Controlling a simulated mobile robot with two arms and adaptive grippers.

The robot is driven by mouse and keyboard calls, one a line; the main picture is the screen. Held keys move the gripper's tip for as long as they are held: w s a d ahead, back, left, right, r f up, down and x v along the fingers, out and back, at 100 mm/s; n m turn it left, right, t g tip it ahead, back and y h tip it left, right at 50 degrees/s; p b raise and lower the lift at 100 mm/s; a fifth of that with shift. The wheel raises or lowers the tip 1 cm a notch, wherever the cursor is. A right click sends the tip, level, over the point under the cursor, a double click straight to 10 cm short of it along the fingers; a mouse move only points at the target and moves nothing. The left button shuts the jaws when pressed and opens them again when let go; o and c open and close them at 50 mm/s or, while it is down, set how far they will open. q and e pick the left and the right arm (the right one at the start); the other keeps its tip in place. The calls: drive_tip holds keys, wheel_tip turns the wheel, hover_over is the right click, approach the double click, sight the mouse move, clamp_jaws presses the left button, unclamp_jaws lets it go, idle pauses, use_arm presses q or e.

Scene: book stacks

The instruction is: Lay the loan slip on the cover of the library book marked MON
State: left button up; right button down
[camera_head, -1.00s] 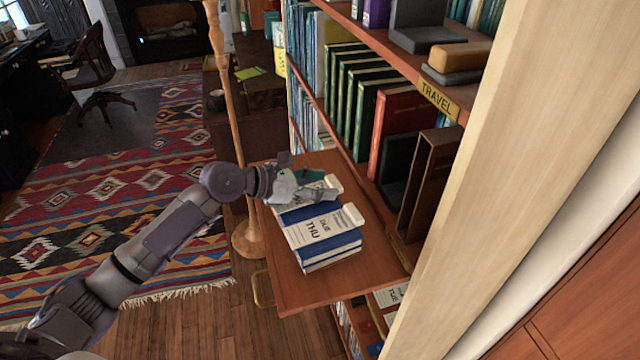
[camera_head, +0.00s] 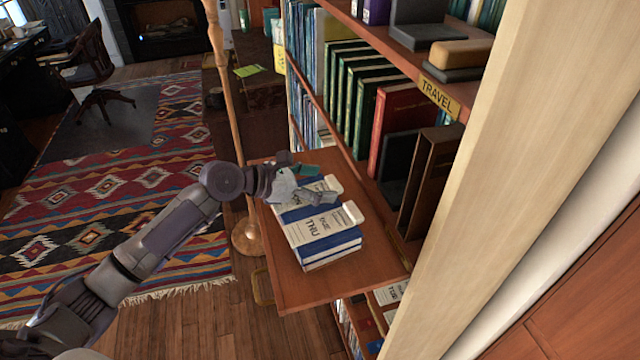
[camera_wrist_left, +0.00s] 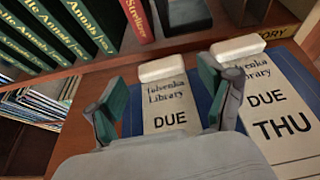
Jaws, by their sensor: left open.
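Two blue books lie side by side on a wooden pull-out shelf (camera_head: 290,285). The nearer book (camera_head: 335,247) carries a white paper printed DUE THU, which also shows in the left wrist view (camera_wrist_left: 270,115). The farther book (camera_wrist_left: 134,113) carries a similar white paper (camera_wrist_left: 170,108) reading Talvenka Library, DUE. Its day word is hidden behind my gripper, so I cannot read MON. I cannot tell whether this paper is the loose loan slip. My left gripper (camera_head: 315,184) is open above the farther book, its fingers (camera_wrist_left: 163,98) on either side of that paper. My right gripper is not in view.
A pale block sits at the top of each paper, one on the farther book (camera_wrist_left: 169,70) and one on the nearer (camera_wrist_left: 238,48). A bookcase with green books (camera_head: 350,95) and a red book (camera_head: 400,115) rises behind. A thin wooden post (camera_head: 228,100) stands left of the shelf.

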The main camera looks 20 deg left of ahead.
use_arm(q)
drive_tip(key=b+v, duration=0.2)
drive_tip(key=v, duration=0.8)
drive_tip(key=shift+s+a, duration=0.3)
drive_tip(key=shift+s+a+r, duration=0.3)
drive_tip(key=shift+r, duration=0.05)
